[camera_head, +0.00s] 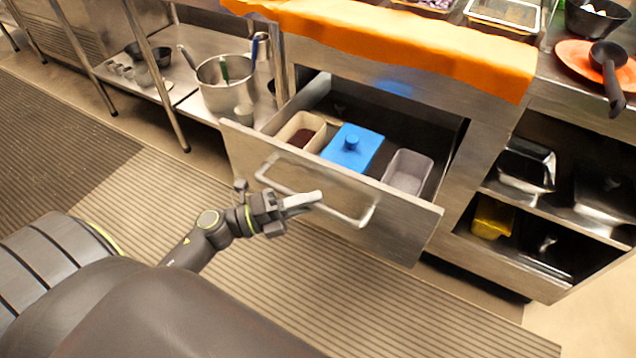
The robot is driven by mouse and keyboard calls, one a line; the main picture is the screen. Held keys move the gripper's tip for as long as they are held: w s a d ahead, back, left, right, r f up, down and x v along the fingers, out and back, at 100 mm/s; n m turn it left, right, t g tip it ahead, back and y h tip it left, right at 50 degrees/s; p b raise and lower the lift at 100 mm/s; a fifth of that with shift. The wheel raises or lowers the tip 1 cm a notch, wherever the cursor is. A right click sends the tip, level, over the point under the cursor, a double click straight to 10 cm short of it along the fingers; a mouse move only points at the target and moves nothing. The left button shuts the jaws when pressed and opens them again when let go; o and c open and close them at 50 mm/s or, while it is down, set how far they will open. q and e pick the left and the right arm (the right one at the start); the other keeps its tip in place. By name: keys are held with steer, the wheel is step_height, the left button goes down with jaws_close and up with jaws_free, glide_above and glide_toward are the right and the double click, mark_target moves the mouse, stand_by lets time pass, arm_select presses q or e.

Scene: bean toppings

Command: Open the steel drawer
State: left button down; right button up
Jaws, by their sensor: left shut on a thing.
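The steel drawer (405,228) is pulled well out from under the counter, and its inside shows from above. Its front carries a long bar handle (346,217). My left gripper (302,202) is at the middle of this handle, shut on the bar. Inside the drawer are a beige tub (291,128) with dark contents, a blue lidded box (352,149) and a light grey tub (408,172). My right gripper is not in view.
An orange cloth (400,40) hangs over the counter edge above the drawer. A steel pot (225,85) with utensils stands on the shelf to the left. Open shelves with metal pans (525,165) are on the right. The striped floor mat (330,290) in front is clear.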

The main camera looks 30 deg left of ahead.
arm_select(q)
steer(key=shift+s, duration=2.15)
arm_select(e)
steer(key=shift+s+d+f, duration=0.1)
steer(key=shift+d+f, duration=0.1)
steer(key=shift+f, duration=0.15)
arm_select(q)
steer(key=c, duration=1.4)
jaws_free()
steer(key=shift+o, duration=0.2)
steer(key=p+v, duration=0.1)
steer(key=v, duration=1.6)
steer(key=shift+s+a, duration=0.15)
steer(key=shift+s, duration=0.05)
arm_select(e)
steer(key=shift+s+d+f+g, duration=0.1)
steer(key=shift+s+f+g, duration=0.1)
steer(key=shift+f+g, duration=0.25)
arm_select(q)
steer(key=shift+f, duration=0.15)
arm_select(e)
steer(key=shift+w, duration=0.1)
